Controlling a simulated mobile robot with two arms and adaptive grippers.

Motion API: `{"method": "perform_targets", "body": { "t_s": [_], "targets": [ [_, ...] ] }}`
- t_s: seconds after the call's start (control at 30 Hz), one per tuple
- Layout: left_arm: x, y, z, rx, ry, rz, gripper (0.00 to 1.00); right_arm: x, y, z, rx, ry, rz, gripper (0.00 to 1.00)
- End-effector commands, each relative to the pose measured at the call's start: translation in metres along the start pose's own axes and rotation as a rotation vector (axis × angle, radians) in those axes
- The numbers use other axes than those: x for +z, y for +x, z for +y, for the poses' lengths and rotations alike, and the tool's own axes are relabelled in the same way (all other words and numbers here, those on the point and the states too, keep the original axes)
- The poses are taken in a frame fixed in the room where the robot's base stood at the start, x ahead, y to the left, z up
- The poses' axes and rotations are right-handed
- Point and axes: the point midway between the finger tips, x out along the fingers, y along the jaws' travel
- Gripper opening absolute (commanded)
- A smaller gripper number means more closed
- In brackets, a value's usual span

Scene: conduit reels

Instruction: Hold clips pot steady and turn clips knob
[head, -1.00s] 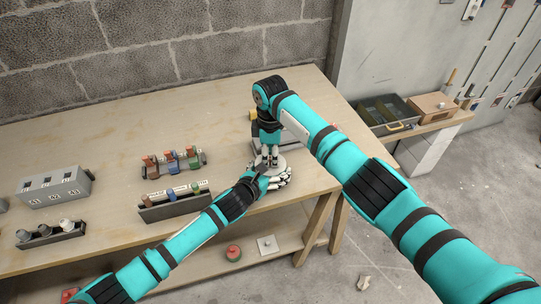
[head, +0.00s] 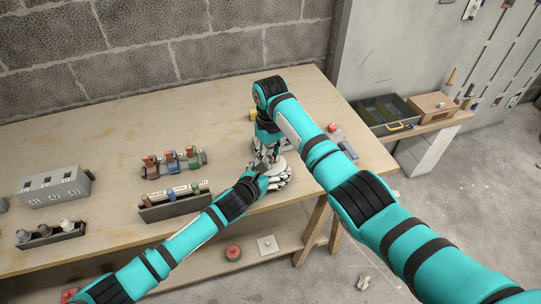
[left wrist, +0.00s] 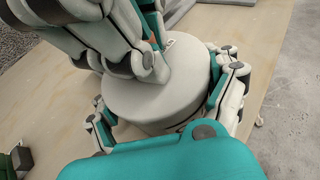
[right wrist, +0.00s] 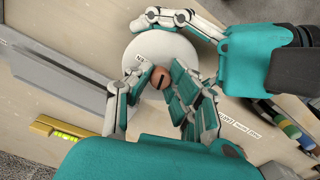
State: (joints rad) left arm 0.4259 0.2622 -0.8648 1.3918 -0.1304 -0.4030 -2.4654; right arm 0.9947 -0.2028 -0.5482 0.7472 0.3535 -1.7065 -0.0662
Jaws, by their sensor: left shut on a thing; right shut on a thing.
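The clips pot is a round, pale grey-white pot (left wrist: 150,98) standing on the workbench; its top also shows in the right wrist view (right wrist: 150,44). My left gripper (head: 275,180) is low at the pot's near side, its fingers shut around the pot's side wall. The clips knob (right wrist: 159,77) is a small copper-brown knob with a dark slot, at the top of the pot. My right gripper (head: 268,153) comes down from above, with its fingers shut on the knob. In the left wrist view, the right fingers hide the knob almost wholly. A small label lies beside it on the lid.
A grey channel-like part (right wrist: 50,78) and a yellow level (right wrist: 66,130) lie near the pot. A rack with coloured handles (head: 173,162) and a dark labelled tray (head: 175,207) are to the left. The bench's right edge is close.

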Motion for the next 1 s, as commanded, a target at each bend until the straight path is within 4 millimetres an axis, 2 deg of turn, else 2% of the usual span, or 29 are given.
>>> {"method": "perform_targets", "body": {
  "t_s": [0.43, 1.0],
  "targets": [
    [-0.0009, 0.0000, -0.0009, -0.001, 0.001, 0.001, 0.47, -0.0011, -0.0010, -0.0013, -0.003, 0.262, 0.004, 0.00],
    [-0.0010, -0.0001, -0.0014, -0.002, 0.000, 0.002, 0.47, -0.0013, -0.0013, -0.0012, -0.002, 0.315, 0.004, 0.00]
  ]
}}
